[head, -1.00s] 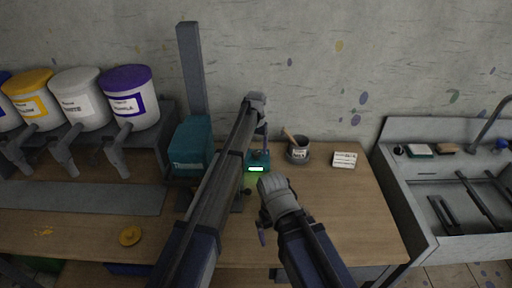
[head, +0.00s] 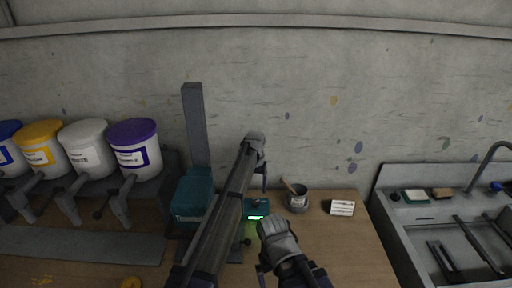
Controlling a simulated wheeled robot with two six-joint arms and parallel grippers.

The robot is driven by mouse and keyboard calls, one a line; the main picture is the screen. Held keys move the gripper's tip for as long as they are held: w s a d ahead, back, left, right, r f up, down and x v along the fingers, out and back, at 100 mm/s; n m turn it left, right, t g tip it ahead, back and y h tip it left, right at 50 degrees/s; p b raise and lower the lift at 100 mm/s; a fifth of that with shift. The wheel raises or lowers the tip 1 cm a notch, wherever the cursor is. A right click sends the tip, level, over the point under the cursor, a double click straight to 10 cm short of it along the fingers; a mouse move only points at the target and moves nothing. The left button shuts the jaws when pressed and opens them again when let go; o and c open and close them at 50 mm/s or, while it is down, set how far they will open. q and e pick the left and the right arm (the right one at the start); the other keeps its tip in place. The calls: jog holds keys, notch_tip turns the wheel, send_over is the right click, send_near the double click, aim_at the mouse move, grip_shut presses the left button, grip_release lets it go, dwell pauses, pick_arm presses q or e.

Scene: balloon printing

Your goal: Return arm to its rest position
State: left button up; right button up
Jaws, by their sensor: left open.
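My left arm (head: 222,218) reaches up the middle of the view as a long dark link. Its gripper (head: 264,177) hangs at the far end, open, above the back of the workbench, near a small teal device with a lit green display (head: 257,216). Nothing shows held in it. My right arm's grey wrist (head: 278,238) is lower, in front of that device. Its small dark fingers (head: 263,270) point down over the bench, and their opening is too unclear to tell.
Several lidded paint buckets (head: 136,148) with spouts stand at the left. A teal box (head: 193,200) stands below a grey post. A dark cup with a brush (head: 297,200) and a white card (head: 342,208) lie right of the device. A sink (head: 440,225) is at the right.

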aim_at(256, 202)
pick_arm(q)
jog(key=shift+f+b, duration=3.75)
jog(key=shift+f, duration=0.1)
pick_arm(e)
jog(key=shift+f, duration=3.85)
pick_arm(q)
jog(key=shift+r, duration=0.15)
pick_arm(e)
jog(key=shift+r, duration=0.15)
